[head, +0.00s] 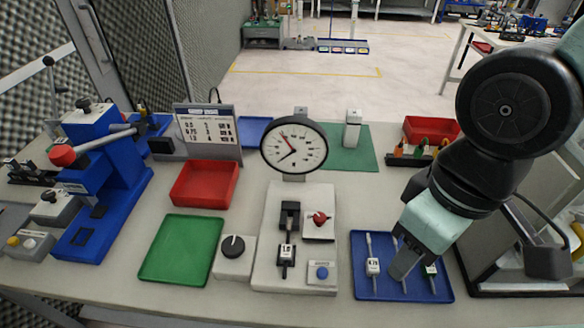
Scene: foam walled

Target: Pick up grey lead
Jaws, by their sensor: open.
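A blue tray (363,291) at the right front of the bench holds several thin leads lying lengthwise. The left lead (373,266) is pale, with a white tag bearing dark print. I cannot tell for sure which lead is the grey one. My gripper (401,272) is open and points down over the middle of the tray. Its fingers overlap the middle lead in view; contact cannot be told.
Left of the tray stands a pale tester with a round dial (294,146) and a red knob (319,218). A green tray (181,248), a red tray (205,184) and a blue press (105,180) are further left. A red bin (432,129) stands behind. The green mat (362,160) has free room.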

